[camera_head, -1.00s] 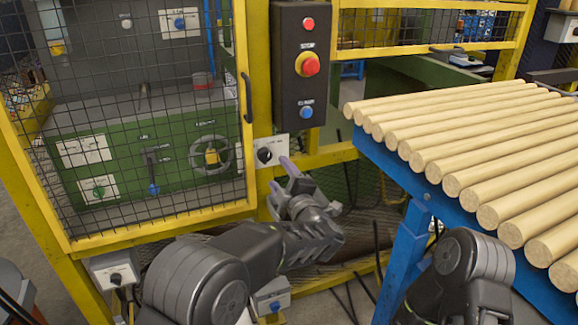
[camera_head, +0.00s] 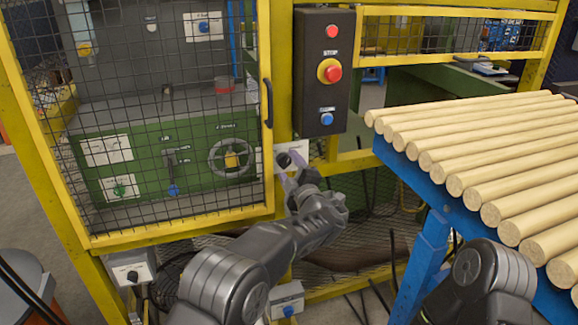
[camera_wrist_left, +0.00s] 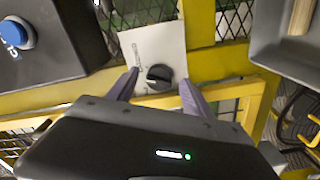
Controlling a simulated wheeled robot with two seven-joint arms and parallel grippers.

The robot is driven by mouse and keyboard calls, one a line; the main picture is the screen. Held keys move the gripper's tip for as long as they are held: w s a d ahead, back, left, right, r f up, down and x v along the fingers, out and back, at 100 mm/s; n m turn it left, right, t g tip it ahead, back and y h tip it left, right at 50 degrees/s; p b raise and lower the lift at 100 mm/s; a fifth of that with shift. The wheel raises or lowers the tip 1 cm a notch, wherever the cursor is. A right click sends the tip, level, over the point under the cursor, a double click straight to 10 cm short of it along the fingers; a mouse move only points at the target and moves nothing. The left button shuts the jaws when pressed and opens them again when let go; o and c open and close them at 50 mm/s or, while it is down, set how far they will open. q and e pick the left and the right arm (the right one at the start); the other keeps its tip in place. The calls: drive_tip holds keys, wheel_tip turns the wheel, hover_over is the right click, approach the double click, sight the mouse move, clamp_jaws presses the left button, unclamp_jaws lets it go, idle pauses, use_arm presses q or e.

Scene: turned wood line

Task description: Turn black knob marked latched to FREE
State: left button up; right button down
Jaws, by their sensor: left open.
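The black knob (camera_head: 284,160) sits on a pale label plate fixed to the yellow frame, just right of the mesh door. In the left wrist view the round black knob (camera_wrist_left: 159,77) has a white pointer line on its face; the lettering on its plate (camera_wrist_left: 150,45) is too small to read. My left gripper (camera_head: 289,170) is open at the plate, its purple fingers partly covering it. In the left wrist view the fingers (camera_wrist_left: 158,79) lie on either side of the knob, with gaps; contact does not show. My right gripper is out of view.
A black control box (camera_head: 321,70) with red and blue buttons hangs above the knob. The mesh door (camera_head: 130,130) and its black handle (camera_head: 267,103) are to the left. A blue rack (camera_head: 395,165) with wooden rods (camera_head: 480,140) stands at right.

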use_arm(q)
drive_tip(key=shift+w+a, duration=0.1)
drive_tip(key=shift+w, duration=0.3)
drive_tip(key=shift+c, duration=0.3)
clamp_jaws()
